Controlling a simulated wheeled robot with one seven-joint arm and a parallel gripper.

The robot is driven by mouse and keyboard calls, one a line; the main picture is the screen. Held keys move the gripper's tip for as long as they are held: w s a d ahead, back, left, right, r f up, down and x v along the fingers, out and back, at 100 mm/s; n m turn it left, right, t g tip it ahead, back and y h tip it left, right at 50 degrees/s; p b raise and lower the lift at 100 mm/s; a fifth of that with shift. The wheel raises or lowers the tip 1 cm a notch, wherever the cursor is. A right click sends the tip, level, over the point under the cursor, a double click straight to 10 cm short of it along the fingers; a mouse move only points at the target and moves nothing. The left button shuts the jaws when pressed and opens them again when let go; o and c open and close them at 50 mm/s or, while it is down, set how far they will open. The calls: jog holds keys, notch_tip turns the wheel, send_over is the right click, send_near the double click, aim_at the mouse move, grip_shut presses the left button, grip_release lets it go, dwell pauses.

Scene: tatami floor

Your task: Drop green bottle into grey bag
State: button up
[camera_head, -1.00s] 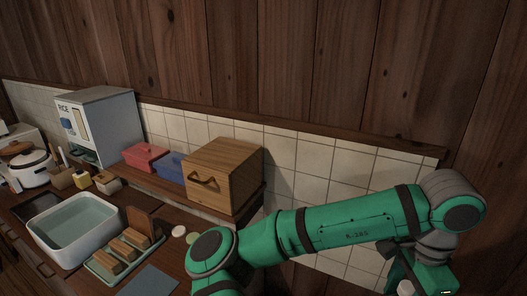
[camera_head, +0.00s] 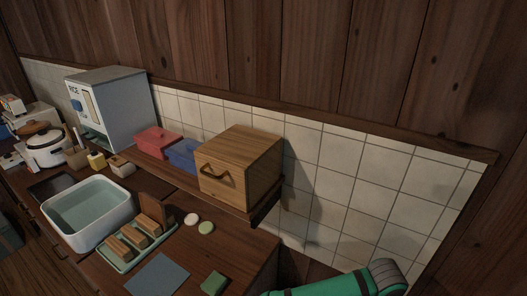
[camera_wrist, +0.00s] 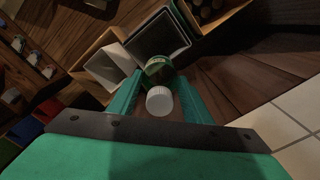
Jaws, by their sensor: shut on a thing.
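The green bottle (camera_wrist: 157,70) has a white cap (camera_wrist: 159,100) turned toward the wrist camera. It sits between the two green fingers of my gripper (camera_wrist: 158,80), which is shut on it. Beyond the bottle in the wrist view is an open, square, dark grey container with a pale rim (camera_wrist: 140,38). I cannot tell whether this is the grey bag. The bottle's far end overlaps the near side of this container in the picture; its height above it is unclear. My gripper and the bottle are out of the head view.
A wooden box with a pale grey insert (camera_wrist: 110,66) stands beside the grey container. A crate of dark round items (camera_wrist: 208,10) is at the top.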

jog(key=f, duration=0.2)
jog(key=s+f, duration=0.1)
jog(key=f, duration=0.3)
jog(key=shift+s+f, duration=0.2)
jog(key=shift+s, duration=0.2)
jog(key=shift+f, duration=2.9)
jog(key=o, duration=1.4)
jog(key=shift+r, duration=0.1)
notch_tip(320, 180, up, 11)
jog(key=shift+f, duration=0.15)
